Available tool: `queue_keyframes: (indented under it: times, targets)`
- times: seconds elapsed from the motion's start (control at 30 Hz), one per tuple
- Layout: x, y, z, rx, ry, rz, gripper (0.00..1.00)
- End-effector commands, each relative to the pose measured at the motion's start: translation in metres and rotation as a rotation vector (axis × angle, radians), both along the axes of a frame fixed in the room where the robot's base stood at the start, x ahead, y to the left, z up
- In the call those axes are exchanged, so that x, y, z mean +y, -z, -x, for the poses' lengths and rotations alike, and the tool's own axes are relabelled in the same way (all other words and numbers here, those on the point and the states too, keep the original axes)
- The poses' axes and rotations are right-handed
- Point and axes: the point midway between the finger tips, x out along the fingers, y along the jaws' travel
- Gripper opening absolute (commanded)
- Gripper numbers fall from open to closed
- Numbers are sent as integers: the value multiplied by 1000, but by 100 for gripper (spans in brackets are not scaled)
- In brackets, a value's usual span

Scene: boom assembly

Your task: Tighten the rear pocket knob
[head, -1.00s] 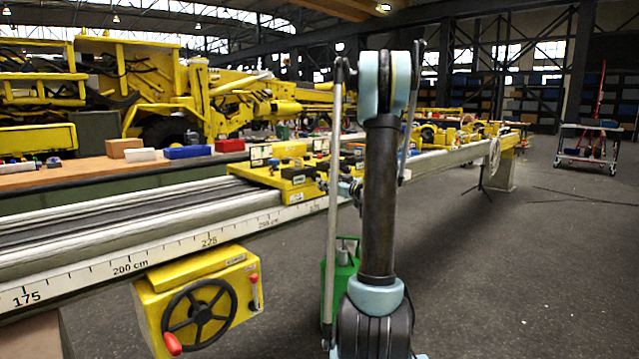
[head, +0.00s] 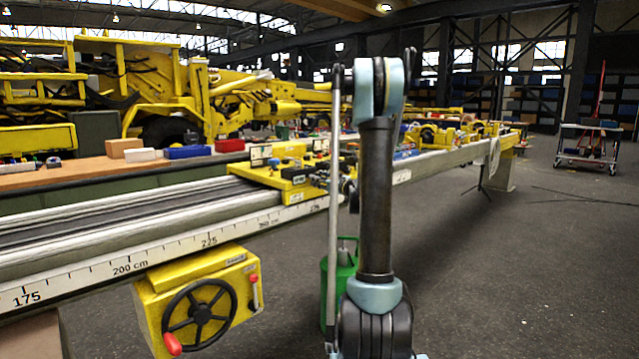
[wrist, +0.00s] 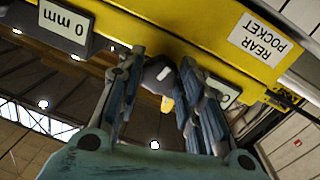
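The yellow rear pocket carriage (head: 285,180) sits on the rail in the head view. In the wrist view its yellow face (wrist: 215,35) is upside down, with a white REAR POCKET label (wrist: 259,40). A dark knob (wrist: 159,72) with a pale mark sticks out below the yellow face. My gripper (wrist: 161,62) has its two fingers apart, one on each side of the knob, with narrow gaps visible. Whether either fingertip touches the knob is hard to tell. In the head view my arm mostly hides the gripper.
A 0 mm plate (wrist: 64,27) hangs beside the knob, and another plate (wrist: 222,92) is partly hidden behind the right finger. A yellow box with a black handwheel (head: 200,315) hangs under the rail. A green canister (head: 340,285) stands behind my arm.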

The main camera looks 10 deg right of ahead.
Motion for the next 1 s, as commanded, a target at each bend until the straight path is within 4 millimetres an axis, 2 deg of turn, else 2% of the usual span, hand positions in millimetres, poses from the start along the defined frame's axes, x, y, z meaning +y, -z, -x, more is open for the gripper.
queue_keyframes:
  times: [0.47, 1.0]
  targets:
    - [-1, 0, 0, 43, 1, -58, 10]
    - [-1, -2, -1, 309, 3, -426, 10]
